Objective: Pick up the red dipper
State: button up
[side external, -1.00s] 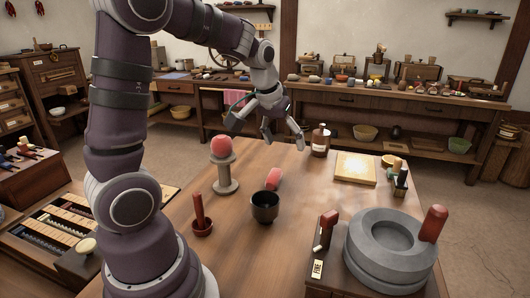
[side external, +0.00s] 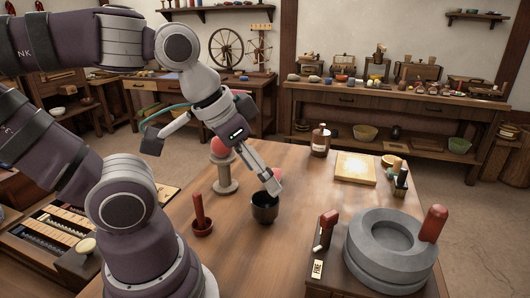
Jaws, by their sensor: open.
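The red dipper (side external: 202,226) stands on the table at the front left, a small red cup with an upright handle. My gripper (side external: 212,167) is open and empty, its fingers wide apart, above and behind the dipper in the picture. One finger is at the left; the other reaches down to the right, its tip by the rim of a dark cup (side external: 265,209). Whether that tip touches the cup I cannot tell. The dipper is in plain view and apart from the gripper.
A grey stand (side external: 226,182) with a red ball (side external: 221,147) stands behind the dipper, partly covered by my gripper. A red piece (side external: 278,173) shows behind the finger. A brown bottle (side external: 320,141), yellow board (side external: 356,168) and stone quern (side external: 390,243) are to the right. The front middle table is clear.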

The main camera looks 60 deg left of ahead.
jog(key=shift+c, duration=0.2)
dwell(0.3)
jog(key=shift+c, duration=1.1)
